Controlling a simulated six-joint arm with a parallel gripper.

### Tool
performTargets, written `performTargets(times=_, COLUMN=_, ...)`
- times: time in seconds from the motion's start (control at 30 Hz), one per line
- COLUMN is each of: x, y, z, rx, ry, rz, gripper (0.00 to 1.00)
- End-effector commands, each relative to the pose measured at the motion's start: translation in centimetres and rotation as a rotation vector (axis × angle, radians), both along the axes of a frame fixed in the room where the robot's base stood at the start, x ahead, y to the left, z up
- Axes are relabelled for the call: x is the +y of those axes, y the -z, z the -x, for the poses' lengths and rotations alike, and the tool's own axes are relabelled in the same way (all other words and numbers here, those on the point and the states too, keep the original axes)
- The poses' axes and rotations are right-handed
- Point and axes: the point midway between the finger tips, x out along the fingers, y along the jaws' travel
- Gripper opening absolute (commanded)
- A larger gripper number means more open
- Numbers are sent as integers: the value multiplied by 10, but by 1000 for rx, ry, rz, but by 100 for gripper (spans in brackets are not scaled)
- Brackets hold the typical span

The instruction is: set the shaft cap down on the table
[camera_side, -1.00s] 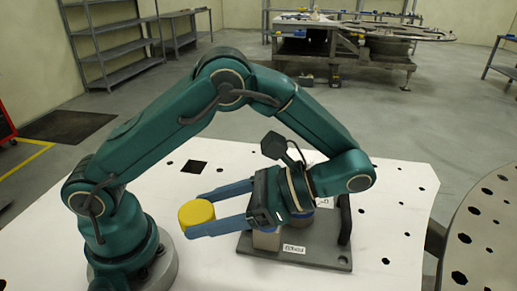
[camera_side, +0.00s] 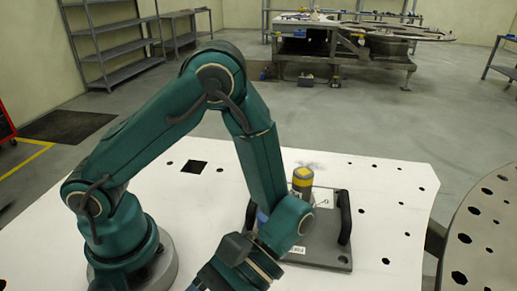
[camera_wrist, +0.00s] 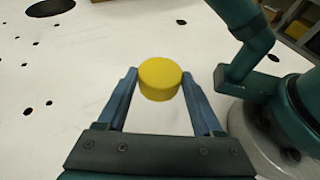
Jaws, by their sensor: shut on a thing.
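The shaft cap (camera_wrist: 160,80) is a short yellow cylinder. In the wrist view my gripper (camera_wrist: 160,75) is shut on it, with one blue finger on each side near the tips. The cap appears upright, with white table surface (camera_wrist: 65,75) behind and around it. Its height above the table is hard to tell. In the side view my wrist reaches down to the bottom edge, where only a bit of the blue fingers shows; the cap is out of that view.
A dark grey plate (camera_side: 325,255) with two black handles (camera_side: 345,217) lies on the table to the right. My base is close on the right in the wrist view. The table has dark holes.

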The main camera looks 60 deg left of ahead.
Motion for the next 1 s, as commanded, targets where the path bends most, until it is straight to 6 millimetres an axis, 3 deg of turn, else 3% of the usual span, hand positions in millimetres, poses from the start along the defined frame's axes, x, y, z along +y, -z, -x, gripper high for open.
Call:
performTargets(times=0.1, x=-9, y=13, z=22, rx=5, ry=7, rz=-4, gripper=15)
performTargets(times=0.27, x=-17, y=23, z=34, rx=1, ry=3, rz=-1, gripper=15)
performTargets(times=0.7, x=-17, y=62, z=36, rx=1, ry=1, rz=-1, gripper=15)
performTargets(times=1.0, x=-18, y=64, z=35, rx=0, ry=0, rz=1, gripper=15)
